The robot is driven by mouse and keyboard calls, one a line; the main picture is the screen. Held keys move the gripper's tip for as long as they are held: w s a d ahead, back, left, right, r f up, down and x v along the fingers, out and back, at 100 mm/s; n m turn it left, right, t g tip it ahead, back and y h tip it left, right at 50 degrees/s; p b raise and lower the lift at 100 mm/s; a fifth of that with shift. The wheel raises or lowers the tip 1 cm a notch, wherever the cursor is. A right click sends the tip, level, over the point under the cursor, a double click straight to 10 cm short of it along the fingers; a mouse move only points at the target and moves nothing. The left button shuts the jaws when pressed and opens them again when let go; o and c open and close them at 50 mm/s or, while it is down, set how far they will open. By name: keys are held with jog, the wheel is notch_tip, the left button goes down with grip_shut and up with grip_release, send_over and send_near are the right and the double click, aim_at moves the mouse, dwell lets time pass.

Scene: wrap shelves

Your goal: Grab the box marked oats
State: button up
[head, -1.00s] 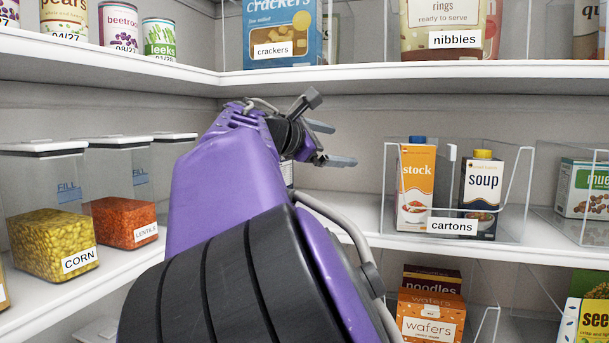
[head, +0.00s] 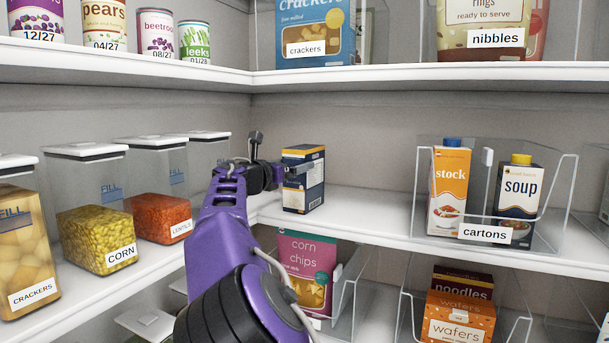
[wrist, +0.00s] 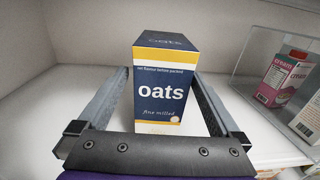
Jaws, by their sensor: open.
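The oats box (wrist: 165,88) is dark blue with yellow bands and a white label area, and it stands upright on the shelf. In the head view the same box (head: 304,180) stands near the inner corner of the middle shelf. My gripper (wrist: 164,85) is open, with one finger along each side of the box in the wrist view. The box stands between the fingers, and I cannot tell whether either finger touches it. In the head view my gripper (head: 285,172) is at the left side of the box, partly hidden behind it and the wrist.
A clear bin of cartons (head: 485,233) stands to the right on the same shelf, with free shelf between. Clear canisters of lentils (head: 160,215) and corn (head: 97,235) stand to the left. An upper shelf (head: 340,78) hangs above. Corn chips (head: 306,270) are below.

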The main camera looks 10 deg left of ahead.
jog(key=shift+w+d, duration=0.25)
jog(key=shift+w, duration=0.35)
jog(key=p+x, duration=0.1)
jog(key=x, duration=0.1)
jog(key=p+x, duration=0.1)
jog(key=shift+w+d+r, duration=0.3)
jog(key=shift+r, duration=0.1)
jog(key=shift+w+d+f, duration=0.15)
jog(key=shift+w+d, duration=0.1)
jog(key=shift+w, duration=0.4)
grip_shut()
